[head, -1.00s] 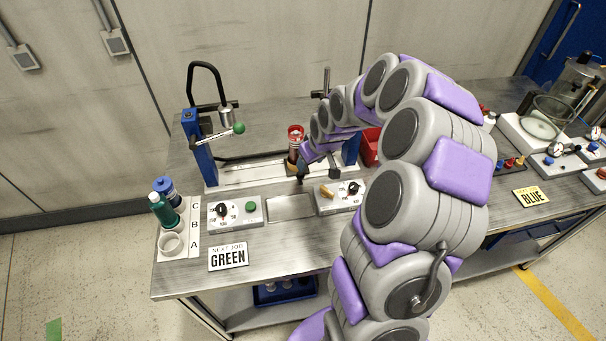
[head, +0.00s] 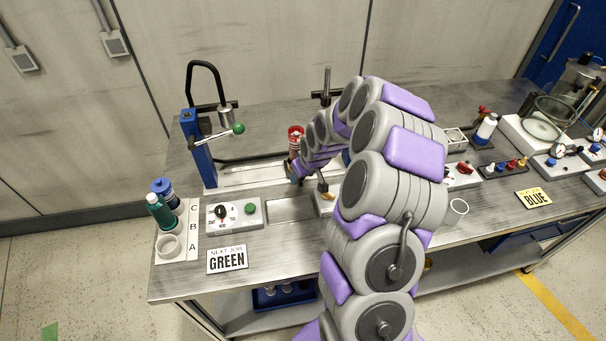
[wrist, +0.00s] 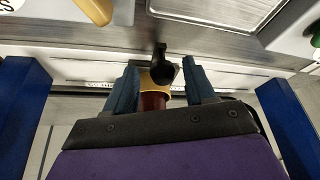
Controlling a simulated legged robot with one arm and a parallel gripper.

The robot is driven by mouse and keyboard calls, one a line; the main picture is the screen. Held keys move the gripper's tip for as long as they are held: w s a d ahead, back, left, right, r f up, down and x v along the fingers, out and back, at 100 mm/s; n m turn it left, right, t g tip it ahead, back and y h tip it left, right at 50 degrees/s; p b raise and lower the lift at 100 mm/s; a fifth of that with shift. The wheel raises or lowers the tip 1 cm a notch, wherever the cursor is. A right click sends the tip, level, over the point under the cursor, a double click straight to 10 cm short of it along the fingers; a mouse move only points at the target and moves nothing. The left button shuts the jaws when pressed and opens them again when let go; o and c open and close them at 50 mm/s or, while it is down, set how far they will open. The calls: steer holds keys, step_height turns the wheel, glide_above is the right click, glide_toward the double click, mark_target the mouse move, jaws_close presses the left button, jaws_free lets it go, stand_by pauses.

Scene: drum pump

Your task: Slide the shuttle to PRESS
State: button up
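The shuttle's pale rail (head: 240,175) runs along the bench between blue posts. My gripper (head: 295,174) is low at the rail in front of the cup. In the wrist view the two dark blue fingers of my gripper (wrist: 162,82) are apart. A black knob (wrist: 190,72) on a short dark stem lies between or just past their tips. A red-brown cylinder with a yellow band (wrist: 155,100) shows behind the knob. I cannot tell whether the fingers touch anything. The shuttle body is mostly hidden.
A blue post (head: 198,150) with a green-knobbed lever (head: 238,129) stands left. A control box with a green button (head: 235,214) and a recessed tray (head: 291,210) lie in front. Bottles (head: 160,209) stand far left. My arm covers the right part of the rail.

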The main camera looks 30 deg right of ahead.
steer(key=shift+a, duration=0.25)
steer(key=c, duration=0.5)
steer(key=shift+d, duration=0.15)
jaws_close()
steer(key=d, duration=0.3)
steer(key=s+d+p, duration=0.1)
steer(key=d, duration=0.2)
steer(key=s+d, duration=0.1)
steer(key=d, duration=0.2)
steer(key=shift+s+r+p, duration=0.1)
steer(key=shift+s+p, duration=0.15)
steer(key=shift+p, duration=0.1)
steer(key=shift+a, duration=0.15)
